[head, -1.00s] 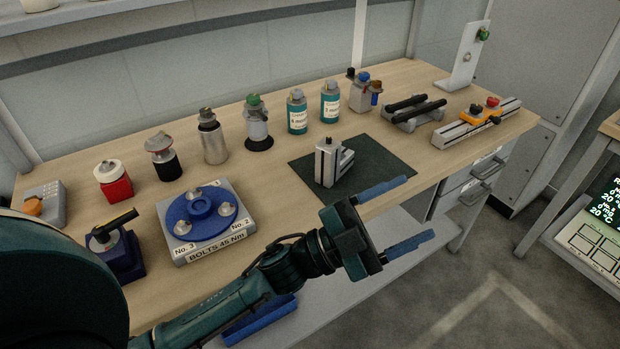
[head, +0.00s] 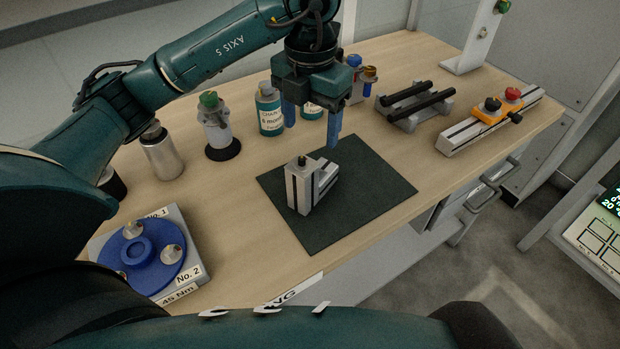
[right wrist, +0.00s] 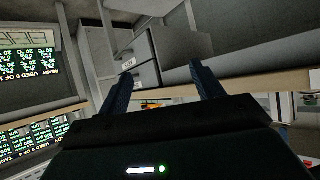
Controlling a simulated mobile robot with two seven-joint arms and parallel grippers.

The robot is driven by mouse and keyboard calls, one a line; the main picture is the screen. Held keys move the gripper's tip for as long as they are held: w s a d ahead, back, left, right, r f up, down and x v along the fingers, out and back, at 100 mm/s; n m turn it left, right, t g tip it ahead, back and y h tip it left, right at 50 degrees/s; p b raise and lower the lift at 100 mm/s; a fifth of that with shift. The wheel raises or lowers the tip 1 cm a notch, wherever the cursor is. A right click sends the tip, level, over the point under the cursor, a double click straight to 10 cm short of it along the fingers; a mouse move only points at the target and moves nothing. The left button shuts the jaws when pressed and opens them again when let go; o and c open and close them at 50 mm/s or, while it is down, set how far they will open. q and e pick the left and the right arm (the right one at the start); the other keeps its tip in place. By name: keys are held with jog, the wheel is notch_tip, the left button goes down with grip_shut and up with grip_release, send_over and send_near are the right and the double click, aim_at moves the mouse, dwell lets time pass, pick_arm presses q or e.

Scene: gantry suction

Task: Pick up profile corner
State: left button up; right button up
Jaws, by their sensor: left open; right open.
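The profile corner (head: 302,190) is a small grey slotted aluminium piece with a dark knob on top. It stands on the dark green mat (head: 350,212) on the wooden bench. My left gripper (head: 311,122) points down with its two blue fingers apart and empty. It is above and just behind the profile corner in the head view, not touching it. My right gripper (right wrist: 160,88) shows in the right wrist view with its blue fingers spread and nothing between them.
Teal-labelled canisters (head: 270,110) stand behind the mat. A blue bolt turntable (head: 142,255) is at the left. A cradle with black bars (head: 415,105) and a rail with orange clamp (head: 490,120) are at the right. The mat's right part is clear.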

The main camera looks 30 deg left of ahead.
aim_at(310, 169)
pick_arm(q)
notch_tip(310, 169, down, 6)
jog(key=shift+r, duration=0.15)
jog(key=shift+s+f+p, duration=0.15)
jog(key=shift+f+p, duration=0.35)
jog(key=shift+f, duration=2.3)
jog(key=shift+r, duration=0.1)
jog(key=c, duration=1.4)
jog(key=shift+c, duration=0.2)
